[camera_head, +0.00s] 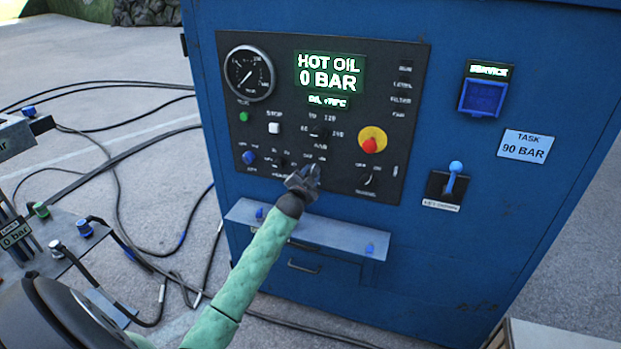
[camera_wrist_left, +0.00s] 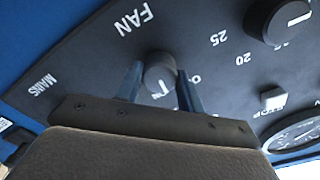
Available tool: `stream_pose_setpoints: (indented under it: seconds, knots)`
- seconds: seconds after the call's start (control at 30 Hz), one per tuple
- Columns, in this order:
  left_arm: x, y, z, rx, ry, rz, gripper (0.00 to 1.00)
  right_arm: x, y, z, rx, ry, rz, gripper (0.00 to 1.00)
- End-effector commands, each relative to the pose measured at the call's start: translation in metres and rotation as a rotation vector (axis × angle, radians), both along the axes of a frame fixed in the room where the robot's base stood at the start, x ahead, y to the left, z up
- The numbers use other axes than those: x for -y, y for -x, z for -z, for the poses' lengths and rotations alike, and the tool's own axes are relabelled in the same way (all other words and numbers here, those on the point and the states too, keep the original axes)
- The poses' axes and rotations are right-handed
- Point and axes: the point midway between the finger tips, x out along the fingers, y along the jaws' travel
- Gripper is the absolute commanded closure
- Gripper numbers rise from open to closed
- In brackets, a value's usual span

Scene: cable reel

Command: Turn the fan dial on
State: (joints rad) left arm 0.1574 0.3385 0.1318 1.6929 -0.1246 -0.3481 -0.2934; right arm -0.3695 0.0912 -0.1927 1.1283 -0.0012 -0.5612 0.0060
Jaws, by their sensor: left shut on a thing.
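The black control panel (camera_head: 340,100) is on the front of a blue cabinet. My left gripper (camera_head: 303,180) is at the panel's lower middle and hides the dial it holds in the head view. In the left wrist view, the round dark fan dial (camera_wrist_left: 160,72) sits beside the white word FAN. My left gripper (camera_wrist_left: 158,90) has one finger on each side of this dial and is shut on it. A short white mark shows on the dial's lower part; lettering beside it is partly hidden by a finger. My right gripper is not in view.
A red knob on a yellow disc (camera_head: 371,142), a blue knob (camera_head: 249,158) and a pressure gauge (camera_head: 249,73) are nearby on the panel. A grey shelf (camera_head: 300,236) juts out below. Black cables (camera_head: 120,190) lie on the ground at left.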

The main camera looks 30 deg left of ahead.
Motion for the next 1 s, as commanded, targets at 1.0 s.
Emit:
stream_pose_setpoints:
  seconds: [1.0]
  knots:
    - [0.001,0.000,0.000,-0.115,-0.479,0.002,0.85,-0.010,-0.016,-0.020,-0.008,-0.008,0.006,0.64]
